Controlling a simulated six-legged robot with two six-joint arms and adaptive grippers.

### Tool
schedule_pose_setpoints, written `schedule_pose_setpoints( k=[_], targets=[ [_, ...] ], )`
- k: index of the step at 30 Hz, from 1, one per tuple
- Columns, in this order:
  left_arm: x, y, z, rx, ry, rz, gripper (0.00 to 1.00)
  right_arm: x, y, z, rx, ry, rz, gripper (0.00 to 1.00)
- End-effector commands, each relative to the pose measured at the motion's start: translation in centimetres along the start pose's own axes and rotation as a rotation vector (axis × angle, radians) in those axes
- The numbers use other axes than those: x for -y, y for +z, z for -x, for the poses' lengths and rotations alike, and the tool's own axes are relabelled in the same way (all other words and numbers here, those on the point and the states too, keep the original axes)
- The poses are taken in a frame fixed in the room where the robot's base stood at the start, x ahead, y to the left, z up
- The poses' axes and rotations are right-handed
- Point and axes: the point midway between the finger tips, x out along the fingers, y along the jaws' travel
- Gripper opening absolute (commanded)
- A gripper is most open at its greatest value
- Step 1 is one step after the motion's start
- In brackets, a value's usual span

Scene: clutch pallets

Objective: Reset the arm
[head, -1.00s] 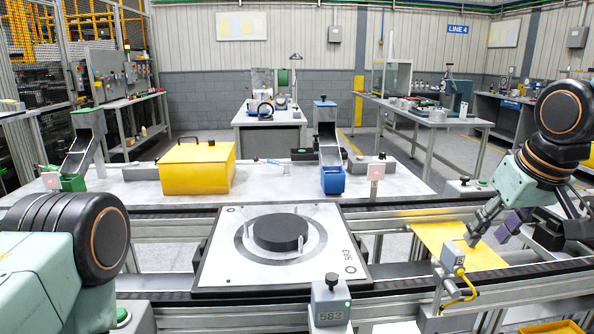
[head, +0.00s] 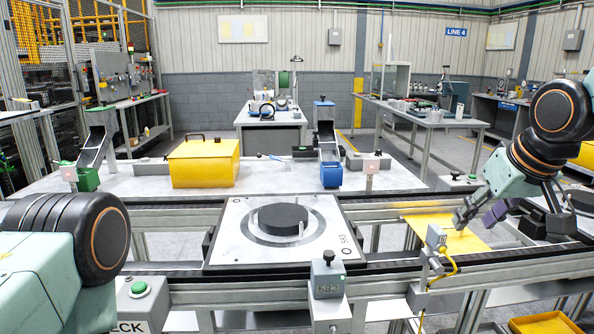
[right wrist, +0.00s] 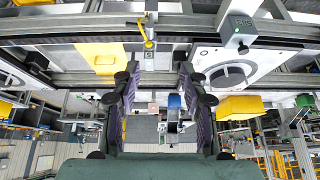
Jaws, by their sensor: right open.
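My right gripper (head: 476,220) hangs at the right over the yellow plate in the head view. In the right wrist view the same gripper (right wrist: 157,82) shows its two purple-padded fingers wide apart with nothing between them. Of my left arm only the pale green link and black joint show at the lower left; its gripper is out of view. A white pallet (head: 225,247) marked 583 sits on the conveyor in the middle, with a black disc (head: 283,218) on it. The pallet also shows in the right wrist view (right wrist: 265,58), apart from the fingers.
The yellow plate (head: 449,236) lies beneath my right gripper. A yellow lidded box (head: 204,165), a blue bin (head: 331,175) and a green bin (head: 87,180) are on the bench behind.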

Motion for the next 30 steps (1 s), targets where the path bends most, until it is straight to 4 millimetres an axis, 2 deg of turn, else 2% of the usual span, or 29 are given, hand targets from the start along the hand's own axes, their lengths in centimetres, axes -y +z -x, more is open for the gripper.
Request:
schedule_pose_setpoints(
  k=[8,11,14,17,21,23,27,29,30],
  targets=[
    [0.0,0.0,-0.1,0.0,0.0,0.0,0.34,2.2,-2.1,-1.4,-0.172,-0.056,-0.029,0.43],
    [0.0,0.0,-0.2,0.0,0.0,0.0,0.34,3.2,-1.7,-3.3,-0.215,-0.073,-0.047,0.43],
    [0.0,0.0,-0.6,0.0,0.0,0.0,0.34,4.2,0.3,-6.7,-0.233,-0.082,-0.073,0.43],
    [0.0,0.0,-1.1,0.0,0.0,0.0,0.34,5.4,4.3,-11.4,-0.22,-0.086,-0.106,0.43],
    [0.0,0.0,-1.7,0.0,0.0,0.0,0.34,6.3,11.4,-17.1,-0.163,-0.058,-0.143,0.43],
    [0.0,0.0,-2.0,0.0,0.0,0.0,0.34,6.5,14.8,-19.1,-0.126,-0.043,-0.154,0.43],
    [0.0,0.0,-2.6,0.0,0.0,0.0,0.34,7.0,23.2,-22.5,-0.021,-0.004,-0.166,0.43],
    [0.0,0.0,-2.8,0.0,0.0,0.0,0.34,7.2,27.0,-23.5,0.033,0.012,-0.166,0.43],
    [0.0,0.0,-3.0,0.0,0.0,0.0,0.34,7.3,29.6,-24.0,0.073,0.021,-0.164,0.43]
  ],
)
